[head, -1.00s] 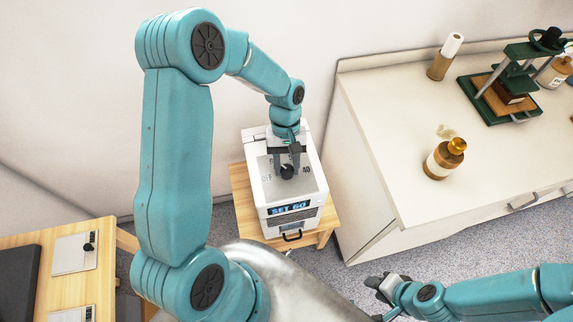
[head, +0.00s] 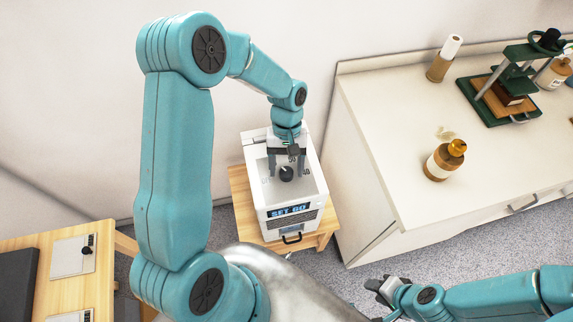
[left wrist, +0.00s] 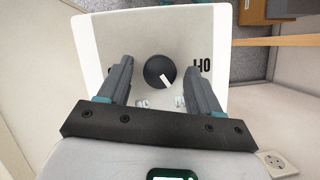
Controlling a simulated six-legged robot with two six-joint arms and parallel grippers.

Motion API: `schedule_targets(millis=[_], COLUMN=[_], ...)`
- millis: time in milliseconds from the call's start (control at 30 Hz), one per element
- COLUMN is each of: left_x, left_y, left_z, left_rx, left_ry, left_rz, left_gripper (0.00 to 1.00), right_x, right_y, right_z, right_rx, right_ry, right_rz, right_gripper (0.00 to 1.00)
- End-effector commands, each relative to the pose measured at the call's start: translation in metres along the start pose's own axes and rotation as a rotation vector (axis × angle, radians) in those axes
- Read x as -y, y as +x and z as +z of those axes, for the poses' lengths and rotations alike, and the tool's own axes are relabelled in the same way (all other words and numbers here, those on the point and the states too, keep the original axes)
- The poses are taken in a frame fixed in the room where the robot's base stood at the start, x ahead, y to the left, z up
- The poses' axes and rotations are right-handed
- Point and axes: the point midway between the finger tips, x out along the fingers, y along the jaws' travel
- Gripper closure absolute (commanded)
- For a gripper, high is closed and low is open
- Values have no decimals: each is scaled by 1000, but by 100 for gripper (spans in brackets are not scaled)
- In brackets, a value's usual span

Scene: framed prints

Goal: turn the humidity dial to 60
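The humidity dial is a round black knob (head: 286,173) with a white pointer mark, on the top of a white humidifier box (head: 292,222). The box's blue front display reads "SET 60". My left gripper (head: 287,166) is above the box top, pointing down at the knob. In the left wrist view the knob (left wrist: 160,71) sits between the two fingers (left wrist: 156,75), with a gap on both sides, so the gripper is open. Some markings around the knob are partly hidden by the fingers. My right gripper (head: 378,289) is low at the right, away from the box; its fingers are too small to read.
The box stands on a small wooden stool (head: 240,190). A wooden table (head: 103,270) is at lower left.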

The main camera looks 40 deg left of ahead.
Motion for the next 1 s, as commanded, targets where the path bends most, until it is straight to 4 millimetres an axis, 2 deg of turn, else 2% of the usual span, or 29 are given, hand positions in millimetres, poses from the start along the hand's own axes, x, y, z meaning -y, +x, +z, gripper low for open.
schedule_targets(millis=[167, 267, 367, 700, 833, 1000], left_x=[0, 0, 0, -1, 0, 0], left_y=[-2, -13, -33, -122, -146, -161], left_z=[0, -1, -1, -1, -1, 0], left_rx=[1, -2, -5, -4, -2, 0], left_ry=[0, 0, 1, 1, 0, 0], left_rz=[0, 1, 2, 3, 2, 1], left_gripper=[36, 36, 36, 36, 36, 36], right_x=[0, -1, -2, -4, -4, -4], right_y=[1, 2, 5, 10, 10, 10], right_z=[0, 0, 0, 0, 0, 0], right_rx=[0, 0, 0, 0, 0, 0], right_ry=[0, 0, 0, 0, 0, 0], right_rz=[0, 0, 0, 0, 0, 0], right_gripper=[62, 62, 62, 62, 62, 62])
